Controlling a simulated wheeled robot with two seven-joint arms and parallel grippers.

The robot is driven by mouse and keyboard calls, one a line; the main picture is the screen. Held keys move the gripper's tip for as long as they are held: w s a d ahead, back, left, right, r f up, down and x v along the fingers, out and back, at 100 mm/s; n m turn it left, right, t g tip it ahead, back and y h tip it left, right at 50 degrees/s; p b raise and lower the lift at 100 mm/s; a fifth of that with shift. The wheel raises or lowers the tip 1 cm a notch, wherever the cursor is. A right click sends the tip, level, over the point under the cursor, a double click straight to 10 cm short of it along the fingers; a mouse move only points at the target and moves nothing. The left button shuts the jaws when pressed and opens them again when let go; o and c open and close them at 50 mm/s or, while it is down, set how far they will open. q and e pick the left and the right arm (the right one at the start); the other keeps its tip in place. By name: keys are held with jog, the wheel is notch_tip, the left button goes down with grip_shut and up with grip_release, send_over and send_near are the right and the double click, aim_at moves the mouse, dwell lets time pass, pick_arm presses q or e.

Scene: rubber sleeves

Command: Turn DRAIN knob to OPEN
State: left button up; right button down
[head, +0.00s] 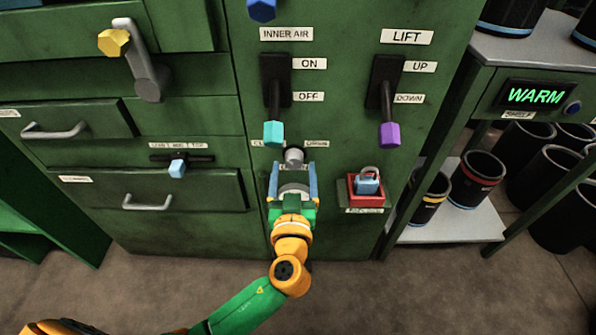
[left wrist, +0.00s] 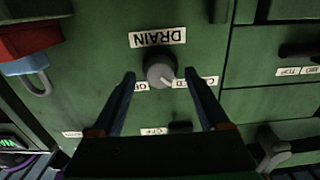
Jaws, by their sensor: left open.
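The DRAIN knob (head: 294,156) is a round grey knob on the green cabinet front, below the INNER AIR lever. In the left wrist view the knob (left wrist: 158,70) shows upside down under its DRAIN label (left wrist: 158,38), with a pale pointer slanting to the lower right. Labels beside it are partly hidden by the knob and fingers. My left gripper (head: 293,172) is open, its blue fingers pointing at the knob from in front and below. In the left wrist view the fingers (left wrist: 163,80) stand on either side of the knob, with a gap on both sides. My right gripper is not in view.
The INNER AIR lever with a teal tip (head: 273,132) hangs just above the gripper. The LIFT lever with a purple tip (head: 389,134) is to the right. A blue padlock (head: 368,184) on a red plate sits right of the gripper. A shelf (head: 450,222) with black sleeves stands further right.

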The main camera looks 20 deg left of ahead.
pick_arm(q)
jog(key=shift+w+a, duration=0.15)
jog(key=shift+w, duration=0.2)
grip_shut()
